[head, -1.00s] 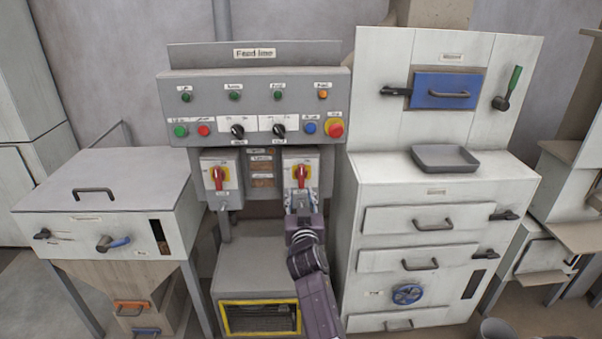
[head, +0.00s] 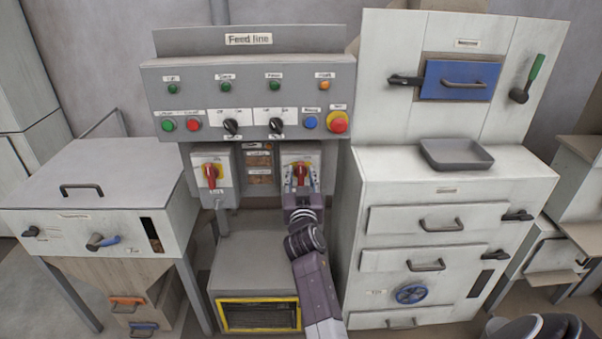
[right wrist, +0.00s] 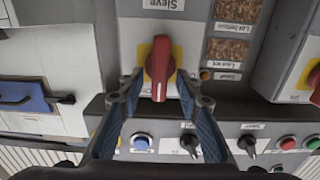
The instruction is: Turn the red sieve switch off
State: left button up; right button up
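The red sieve switch (right wrist: 158,68) is a red rotary handle on a yellow plate, on a grey box under a "Sieve" label in the right wrist view. Its handle stands close to vertical. In the head view the switch (head: 300,171) is the right one of two alike on the feed line panel. My right gripper (right wrist: 158,80) is open, with one fingertip on each side of the handle and a small gap showing on both sides. In the head view my right gripper (head: 301,184) partly covers the switch box. My left gripper is not in view.
A second red switch (head: 212,175) is on the box to the left. Above are buttons, knobs and a red emergency stop (head: 338,122). A white cabinet (head: 440,188) with drawers and a grey tray (head: 456,156) stands right. A dark rounded thing shows at the bottom right edge.

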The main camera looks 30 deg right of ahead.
jog(key=shift+s+a, duration=0.1)
jog(key=c, duration=0.5)
grip_shut()
jog(key=shift+n, duration=0.4)
jog(key=n, duration=0.3)
jog(key=shift+a+n+b, duration=0.1)
jog(key=shift+n+b, duration=0.3)
jog(key=n, duration=0.3)
jog(key=shift+w+a+f+n, duration=0.15)
jog(key=shift+w+n, duration=0.1)
jog(key=shift+n, duration=0.15)
jog(key=n, duration=0.4)
jog(key=shift+a+f, duration=0.1)
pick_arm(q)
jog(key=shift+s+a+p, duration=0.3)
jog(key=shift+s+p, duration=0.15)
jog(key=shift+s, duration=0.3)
pick_arm(e)
jog(key=n, duration=0.5)
jog(key=shift+w+f+n, duration=0.1)
jog(key=shift+f+n, duration=0.1)
jog(key=shift+n, duration=0.1)
